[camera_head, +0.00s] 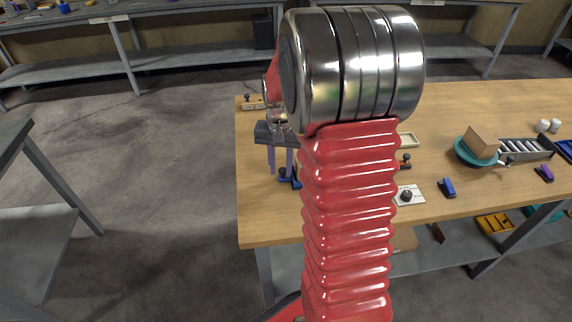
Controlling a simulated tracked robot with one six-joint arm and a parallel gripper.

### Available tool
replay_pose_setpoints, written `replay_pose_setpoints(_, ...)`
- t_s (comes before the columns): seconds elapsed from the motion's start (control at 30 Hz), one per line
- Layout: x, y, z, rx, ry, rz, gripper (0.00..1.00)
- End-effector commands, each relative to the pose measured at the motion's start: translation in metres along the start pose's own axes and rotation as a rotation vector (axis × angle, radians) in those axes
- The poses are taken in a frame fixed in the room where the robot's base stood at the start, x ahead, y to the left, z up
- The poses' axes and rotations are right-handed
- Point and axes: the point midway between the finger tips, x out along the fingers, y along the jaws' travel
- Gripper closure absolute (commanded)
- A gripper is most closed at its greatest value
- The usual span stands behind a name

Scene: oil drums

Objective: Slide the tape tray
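My gripper (280,172) hangs over the left part of the wooden table (270,215), with its two purple fingers pointing down and apart. I see nothing clearly held between them. A small dark blue item (296,180) lies just beside the fingertips, partly hidden by my red arm; I cannot tell if they touch. A shallow cream tray (408,140) sits right of my arm, its left side hidden. I cannot tell for sure whether it is the tape tray. No tape is clearly seen.
Right of my arm are a white plate with a black knob (406,195), a blue stapler-like item (448,187), a teal bowl (462,152) with a brown box (481,142), and a grey slotted rack (527,149). A wooden block with a knob (253,102) lies at the back left. The table's front left is bare.

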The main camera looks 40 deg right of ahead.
Motion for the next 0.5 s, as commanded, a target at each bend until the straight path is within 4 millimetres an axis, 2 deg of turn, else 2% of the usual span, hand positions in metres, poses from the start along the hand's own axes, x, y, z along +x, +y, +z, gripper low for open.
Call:
replay_pose_setpoints(0.27, -0.006, 0.001, -0.001, 0.001, 0.002, 0.001, 0.73)
replay_pose_setpoints(0.5, -0.037, 0.002, -0.002, 0.002, 0.005, 0.0, 0.73)
